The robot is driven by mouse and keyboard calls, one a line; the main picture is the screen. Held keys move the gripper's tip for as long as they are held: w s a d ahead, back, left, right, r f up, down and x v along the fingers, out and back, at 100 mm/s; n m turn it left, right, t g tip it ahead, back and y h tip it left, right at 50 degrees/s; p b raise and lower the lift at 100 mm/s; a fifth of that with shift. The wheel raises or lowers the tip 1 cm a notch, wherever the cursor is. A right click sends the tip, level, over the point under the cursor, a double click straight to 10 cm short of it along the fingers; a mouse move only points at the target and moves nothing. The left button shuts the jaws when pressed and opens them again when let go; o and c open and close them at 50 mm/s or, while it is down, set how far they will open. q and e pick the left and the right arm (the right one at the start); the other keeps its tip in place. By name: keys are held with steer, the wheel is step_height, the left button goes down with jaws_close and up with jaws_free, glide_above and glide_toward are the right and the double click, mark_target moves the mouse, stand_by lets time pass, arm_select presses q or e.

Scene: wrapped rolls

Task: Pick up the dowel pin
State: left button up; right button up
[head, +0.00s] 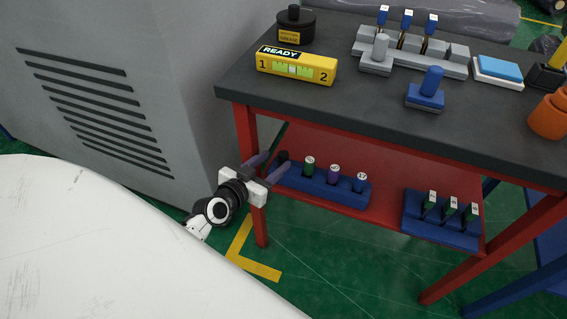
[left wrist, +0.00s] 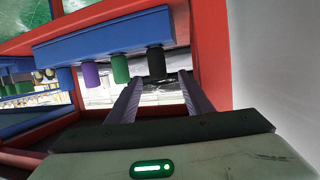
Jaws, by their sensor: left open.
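A blue rack (head: 325,187) on the red lower shelf holds upright cylinders: a black one (head: 283,157) at its left end, then green (head: 309,166), purple (head: 334,174) and blue (head: 361,182). No readable label tells me which is the dowel pin. My left gripper (head: 280,152) is open at the rack's left end, reaching in under the tabletop. In the left wrist view, its two fingers (left wrist: 161,79) point toward the black cylinder (left wrist: 156,62), which appears between and just beyond the tips. I cannot tell whether they touch it. My right gripper is not in view.
The dark tabletop (head: 350,105) overhangs the shelf, and a red table leg (head: 247,140) stands close to my left gripper. A second blue rack (head: 440,222) sits at the shelf's right. A grey cabinet (head: 110,90) stands at the left.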

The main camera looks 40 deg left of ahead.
mark_target(280, 158)
arm_select(q)
steer(key=shift+x, duration=0.75)
steer(key=b+x, duration=0.1)
steer(key=x, duration=0.2)
steer(key=shift+w+d+f, duration=0.15)
steer(key=shift+w+f, duration=0.1)
steer(key=shift+w, duration=0.25)
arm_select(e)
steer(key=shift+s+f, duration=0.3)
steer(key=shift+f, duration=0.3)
arm_select(q)
steer(key=shift+c, duration=0.4)
steer(key=c, duration=1)
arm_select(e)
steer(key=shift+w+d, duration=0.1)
